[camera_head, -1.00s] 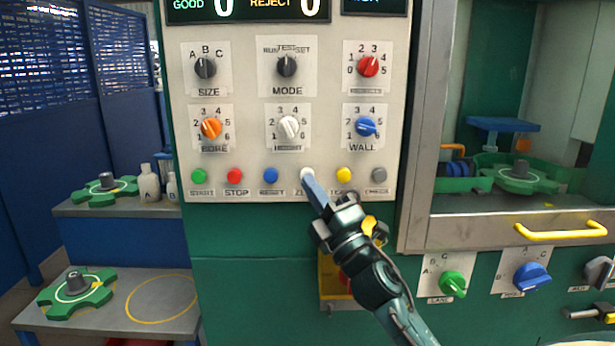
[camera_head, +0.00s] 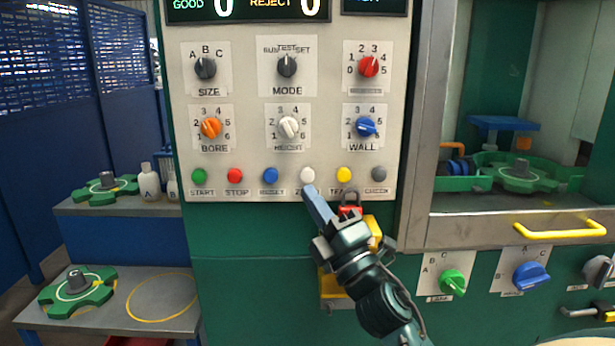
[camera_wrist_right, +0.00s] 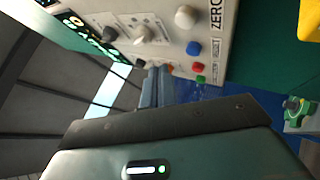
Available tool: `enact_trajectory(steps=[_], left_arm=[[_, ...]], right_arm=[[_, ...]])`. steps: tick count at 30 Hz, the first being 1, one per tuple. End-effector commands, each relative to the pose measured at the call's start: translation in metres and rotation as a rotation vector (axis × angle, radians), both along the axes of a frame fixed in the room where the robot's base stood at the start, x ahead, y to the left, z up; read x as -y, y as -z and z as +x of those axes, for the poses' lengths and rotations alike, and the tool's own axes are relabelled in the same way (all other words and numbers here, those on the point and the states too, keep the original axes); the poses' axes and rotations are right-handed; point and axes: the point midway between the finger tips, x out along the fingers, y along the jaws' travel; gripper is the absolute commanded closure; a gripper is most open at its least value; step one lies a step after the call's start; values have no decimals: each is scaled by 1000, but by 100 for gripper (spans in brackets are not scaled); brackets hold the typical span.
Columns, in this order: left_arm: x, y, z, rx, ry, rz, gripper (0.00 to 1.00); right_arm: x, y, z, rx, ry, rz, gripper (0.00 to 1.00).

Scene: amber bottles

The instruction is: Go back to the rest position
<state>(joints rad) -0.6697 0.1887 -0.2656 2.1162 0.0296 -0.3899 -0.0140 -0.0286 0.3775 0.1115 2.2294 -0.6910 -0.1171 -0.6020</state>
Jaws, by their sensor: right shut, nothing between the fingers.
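My right gripper (camera_head: 312,200) is in front of the lower edge of the control panel (camera_head: 330,100). Its blue-grey fingers are shut with nothing between them. The fingertips point up at the panel just below the white ZERO button (camera_head: 307,175), which is now fully in view. In the right wrist view, the shut fingers (camera_wrist_right: 157,84) show in front of the panel, and the white button (camera_wrist_right: 185,16) stands apart from them at the upper right. My left gripper is not in view.
A red and yellow padlock-like item (camera_head: 350,208) is partly hidden behind my right gripper. A yellow door handle (camera_head: 561,231) sticks out at the right. Shelves with green star-shaped parts (camera_head: 78,287) and white bottles (camera_head: 149,182) stand at the left.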

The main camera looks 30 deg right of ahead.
Motion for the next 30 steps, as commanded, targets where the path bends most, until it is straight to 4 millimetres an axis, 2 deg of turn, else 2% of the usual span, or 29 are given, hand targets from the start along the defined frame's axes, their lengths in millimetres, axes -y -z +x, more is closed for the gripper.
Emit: enact_trajectory(steps=[22, 23, 26, 29, 30], left_arm=[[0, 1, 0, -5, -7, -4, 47], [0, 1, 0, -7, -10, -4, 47], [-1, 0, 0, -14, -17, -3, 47], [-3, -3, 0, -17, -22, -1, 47], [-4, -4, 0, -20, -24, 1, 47]], right_arm=[[0, 3, 1, -9, -6, 10, 100], [-2, 12, 2, -35, -19, 38, 100], [-11, 56, 6, -161, -88, 187, 100], [-27, 123, 1, -350, -166, 424, 100], [-36, 153, -5, -434, -192, 530, 100]])
